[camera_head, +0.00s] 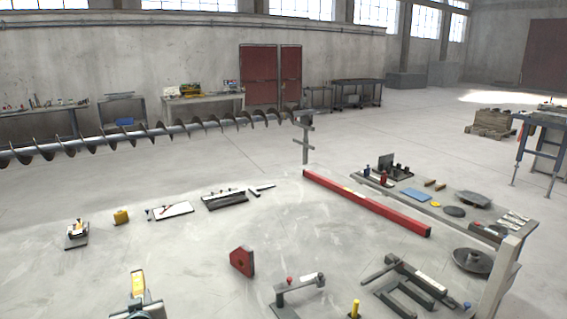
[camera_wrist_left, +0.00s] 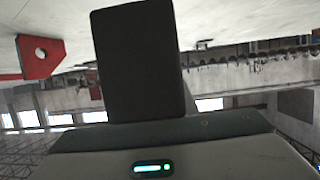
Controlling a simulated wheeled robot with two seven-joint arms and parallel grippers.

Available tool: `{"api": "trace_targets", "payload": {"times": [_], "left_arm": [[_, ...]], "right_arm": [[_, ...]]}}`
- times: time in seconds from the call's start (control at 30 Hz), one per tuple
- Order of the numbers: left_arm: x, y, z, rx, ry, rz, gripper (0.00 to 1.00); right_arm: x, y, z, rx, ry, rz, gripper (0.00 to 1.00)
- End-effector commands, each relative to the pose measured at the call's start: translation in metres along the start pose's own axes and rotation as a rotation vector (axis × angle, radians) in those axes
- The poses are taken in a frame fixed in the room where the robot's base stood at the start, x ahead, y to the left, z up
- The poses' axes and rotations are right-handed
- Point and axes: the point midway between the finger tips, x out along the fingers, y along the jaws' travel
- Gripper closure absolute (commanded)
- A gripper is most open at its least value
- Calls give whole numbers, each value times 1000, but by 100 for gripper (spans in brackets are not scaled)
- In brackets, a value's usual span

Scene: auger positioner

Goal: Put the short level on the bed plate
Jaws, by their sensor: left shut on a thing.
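My left gripper (camera_head: 140,302) is at the bottom left of the head view, shut on a short yellow level (camera_head: 137,281). The level stands up out of the jaws, above the broad pale grey surface (camera_head: 205,262). I cannot tell for certain which surface is the bed plate. In the left wrist view a dark finger (camera_wrist_left: 138,62) fills the middle, and the level is hidden there. My right gripper is not in view.
A red block with a hole (camera_head: 242,261) is right of my left gripper; it also shows in the left wrist view (camera_wrist_left: 38,57). A long red beam (camera_head: 365,204) lies farther right. A yellow block (camera_head: 121,217) stands behind. Pale surface between is clear.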

Motion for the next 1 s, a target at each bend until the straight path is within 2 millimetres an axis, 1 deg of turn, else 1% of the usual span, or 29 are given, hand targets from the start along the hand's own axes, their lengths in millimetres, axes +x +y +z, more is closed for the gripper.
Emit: {"api": "trace_targets", "payload": {"times": [0.17, 0.27, 0.47, 0.5, 0.57, 0.6, 0.7, 0.83, 0.9, 1.0], "left_arm": [[-38, 19, -6, 20, 7, 59, 100], [-69, 34, -8, 36, 6, 109, 100], [-138, 63, -9, 75, 3, 230, 100], [-153, 69, -8, 83, 2, 256, 100], [-174, 76, -6, 97, -1, 294, 100], [-188, 80, -5, 104, -1, 320, 100], [-217, 88, -3, 124, -2, 375, 100], [-245, 95, 0, 145, -5, 426, 100], [-254, 96, 1, 151, -5, 443, 100], [-261, 98, 1, 156, -5, 455, 100]], "right_arm": [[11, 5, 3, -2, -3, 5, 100], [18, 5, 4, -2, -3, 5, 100], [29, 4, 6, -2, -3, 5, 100], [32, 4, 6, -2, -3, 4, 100], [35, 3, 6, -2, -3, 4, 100], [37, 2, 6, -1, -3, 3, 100], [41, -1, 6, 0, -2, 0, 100], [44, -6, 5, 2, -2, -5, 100], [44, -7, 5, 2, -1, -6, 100], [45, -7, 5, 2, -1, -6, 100]]}}
